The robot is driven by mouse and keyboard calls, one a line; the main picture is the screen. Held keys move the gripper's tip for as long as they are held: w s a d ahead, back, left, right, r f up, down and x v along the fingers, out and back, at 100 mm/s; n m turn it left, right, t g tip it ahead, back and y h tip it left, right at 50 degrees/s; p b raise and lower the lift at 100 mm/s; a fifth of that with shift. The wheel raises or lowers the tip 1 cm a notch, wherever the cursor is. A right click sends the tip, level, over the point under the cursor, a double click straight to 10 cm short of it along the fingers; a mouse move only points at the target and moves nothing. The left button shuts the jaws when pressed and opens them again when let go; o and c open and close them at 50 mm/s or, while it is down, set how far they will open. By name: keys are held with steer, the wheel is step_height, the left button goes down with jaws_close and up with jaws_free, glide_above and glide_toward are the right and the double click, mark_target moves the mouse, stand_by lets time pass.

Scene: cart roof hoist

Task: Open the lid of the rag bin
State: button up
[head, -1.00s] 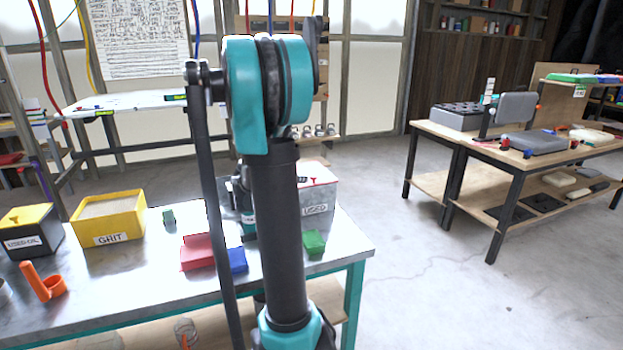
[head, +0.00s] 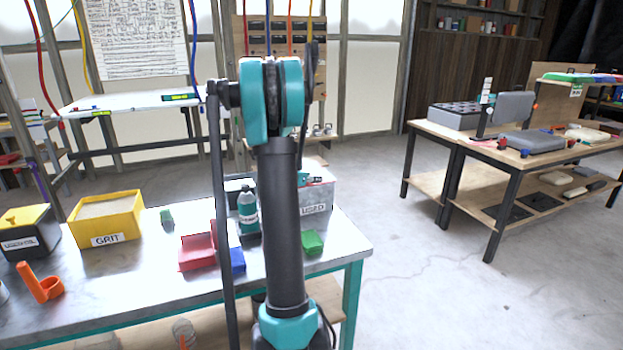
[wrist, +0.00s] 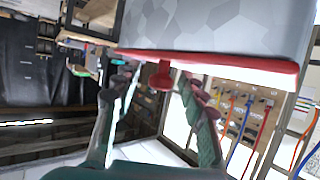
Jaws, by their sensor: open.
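The rag bin (head: 314,198) is a grey metal box at the right end of the near bench, with a label of which "USED" shows. My arm hides its left part in the head view. In the wrist view, which is turned upside down, the speckled grey bin wall (wrist: 215,25) meets the red lid (wrist: 230,65). The lid lies along the wall's edge and looks shut. A red knob (wrist: 160,76) sticks out from the lid. My gripper (wrist: 155,90) is open, with the knob between its fingertips. I cannot tell whether either finger touches it.
On the near bench (head: 120,290) are a yellow GRIT box (head: 105,222), a used-oil box (head: 28,235), an orange holder (head: 42,285), red (head: 197,253), blue (head: 237,260) and green (head: 313,242) blocks. Another bench (head: 470,148) stands right. Floor between is clear.

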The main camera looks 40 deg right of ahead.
jaws_close()
stand_by(0.4)
